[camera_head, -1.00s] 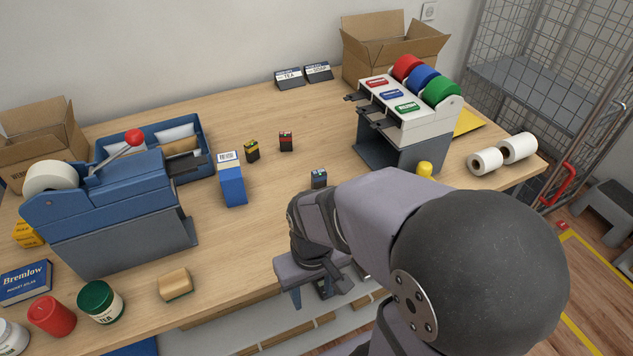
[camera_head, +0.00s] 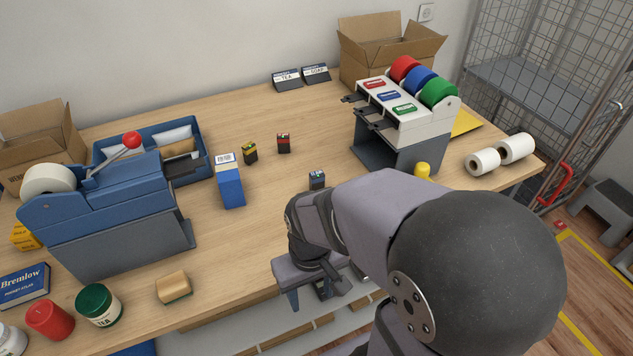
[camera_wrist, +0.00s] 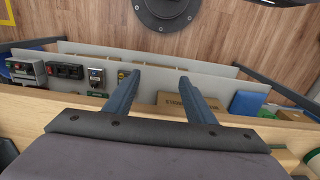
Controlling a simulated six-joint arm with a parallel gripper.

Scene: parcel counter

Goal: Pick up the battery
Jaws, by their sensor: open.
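Three small box-shaped batteries stand upright on the wooden counter in the head view. One is black and yellow (camera_head: 249,153), one is dark with a red band (camera_head: 283,143), and one is dark with a blue part (camera_head: 317,180). The blue one is closest to my arm, just beyond my wrist. My gripper (camera_wrist: 158,78) is open in the wrist view, with nothing between its two fingers. In the head view it hangs at the counter's front edge, partly hidden by my arm. No battery is clearly recognisable in the wrist view.
A blue and white box (camera_head: 230,182) stands left of the batteries. A blue tape dispenser (camera_head: 115,215) is farther left, a three-roll dispenser (camera_head: 400,145) to the right. A yellow cylinder (camera_head: 422,170) is near that dispenser. The counter between the batteries is clear.

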